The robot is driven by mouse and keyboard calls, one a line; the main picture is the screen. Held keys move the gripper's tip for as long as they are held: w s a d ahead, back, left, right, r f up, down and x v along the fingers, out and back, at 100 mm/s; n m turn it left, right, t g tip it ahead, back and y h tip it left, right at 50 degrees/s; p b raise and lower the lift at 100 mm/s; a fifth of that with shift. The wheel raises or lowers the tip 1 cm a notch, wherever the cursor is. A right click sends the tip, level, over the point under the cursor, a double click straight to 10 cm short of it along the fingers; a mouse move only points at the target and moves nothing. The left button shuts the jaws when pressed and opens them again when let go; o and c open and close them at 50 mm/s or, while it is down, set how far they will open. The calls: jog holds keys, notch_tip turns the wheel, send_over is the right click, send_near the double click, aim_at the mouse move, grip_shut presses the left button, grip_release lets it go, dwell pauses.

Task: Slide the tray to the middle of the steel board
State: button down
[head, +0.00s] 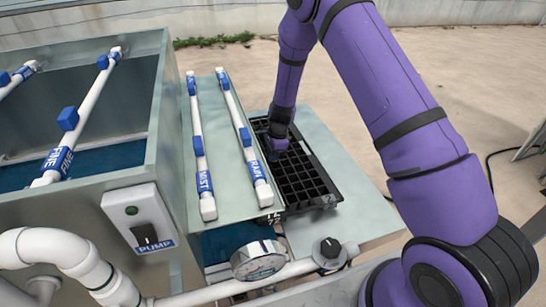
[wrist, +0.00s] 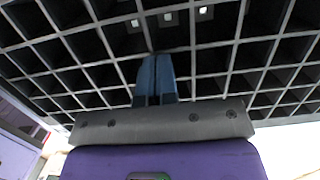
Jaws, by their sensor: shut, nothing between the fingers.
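The tray (head: 303,190) is a black grid of square cells. In the head view it lies on the steel board (head: 350,180), near the board's left side and against the machine's edge. A bare strip of board shows to its right. My gripper (head: 278,143) is at the tray's far part in the head view. In the wrist view the tray's cells (wrist: 90,45) fill the upper picture, and my gripper's blue fingers (wrist: 155,75) are together, shut and empty, pointing at the grid. I cannot tell whether the fingertips touch the tray or sit inside a cell.
Left of the tray, a sloped metal panel carries white pipes labelled MIST (head: 203,180) and RAIN (head: 258,170). A pump switch box (head: 140,222), a round gauge (head: 258,262) and a black knob (head: 330,248) stand at the front. The board is free to the tray's right.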

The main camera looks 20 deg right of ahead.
aim_at(305, 155)
jog(key=d, duration=1.2)
jog(key=shift+s+d+f, duration=0.25)
jog(key=shift+s+f, duration=0.1)
jog(key=shift+f, duration=0.05)
jog(key=shift+w+r, duration=0.15)
jog(key=shift+r, duration=0.5)
jog(key=shift+d, duration=0.4)
jog(key=shift+d+r, duration=0.1)
jog(key=shift+d, duration=0.2)
jog(key=d, duration=2.3)
jog(key=shift+d, duration=0.4)
jog(key=shift+r, duration=0.15)
